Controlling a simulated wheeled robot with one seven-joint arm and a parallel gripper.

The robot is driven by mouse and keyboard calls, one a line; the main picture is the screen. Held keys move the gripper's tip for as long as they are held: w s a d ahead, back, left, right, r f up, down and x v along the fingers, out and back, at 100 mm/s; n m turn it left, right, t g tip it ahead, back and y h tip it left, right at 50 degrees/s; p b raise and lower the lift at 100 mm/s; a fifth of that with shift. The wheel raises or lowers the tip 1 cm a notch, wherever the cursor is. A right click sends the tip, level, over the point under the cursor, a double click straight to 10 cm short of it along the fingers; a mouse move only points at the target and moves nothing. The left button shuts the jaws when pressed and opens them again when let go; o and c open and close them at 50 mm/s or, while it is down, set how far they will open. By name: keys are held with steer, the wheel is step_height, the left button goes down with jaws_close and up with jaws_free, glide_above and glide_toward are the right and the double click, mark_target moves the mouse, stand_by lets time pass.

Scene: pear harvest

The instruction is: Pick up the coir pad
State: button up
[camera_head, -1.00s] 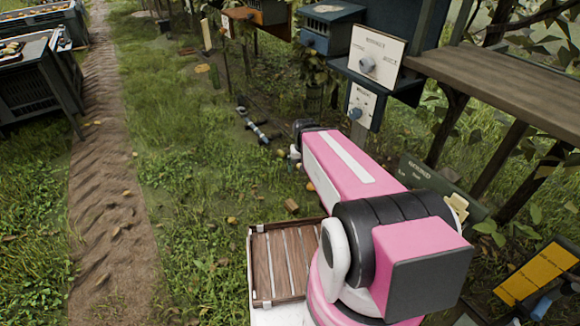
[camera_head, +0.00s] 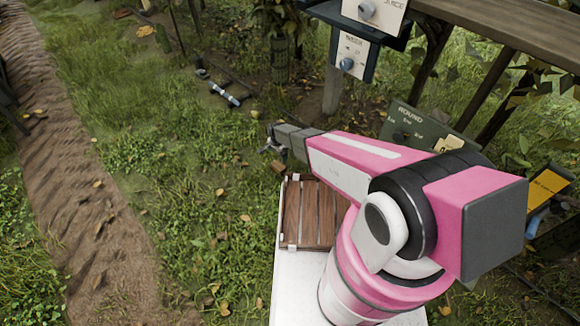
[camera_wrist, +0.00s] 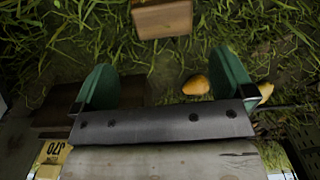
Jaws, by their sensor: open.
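A small brown block, which looks like the coir pad (camera_wrist: 162,18), lies on the grass at the top of the wrist view, beyond my fingertips and apart from them. In the head view a small brown block (camera_head: 278,167) shows on the grass just below the end of my arm. My gripper (camera_wrist: 165,78) has its two green fingers spread wide with nothing held between them. In the head view my gripper (camera_head: 268,143) is small and its fingers are hard to make out.
Yellow pears (camera_wrist: 195,85) lie by the right finger. A dark brown object (camera_wrist: 60,115) shows at lower left. A slatted wooden tray (camera_head: 315,215) sits on my base. A blue-grey tube (camera_head: 225,94) lies on the grass. Posts and a bench (camera_head: 500,30) stand at right.

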mark_target(278, 165)
steer(key=shift+w+f, duration=0.15)
steer(key=shift+f, duration=0.65)
step_height(278, 165, down, 10)
steer(key=shift+w+f, duration=0.1)
steer(key=shift+w, duration=0.05)
steer(key=c, duration=0.7)
steer(key=shift+r, duration=0.55)
step_height(278, 165, up, 4)
steer(key=shift+f, duration=0.25)
steer(key=s+a+r, duration=0.6)
steer(key=s, duration=0.3)
steer(key=shift+s+a+r, duration=0.25)
steer(key=shift+s, duration=0.1)
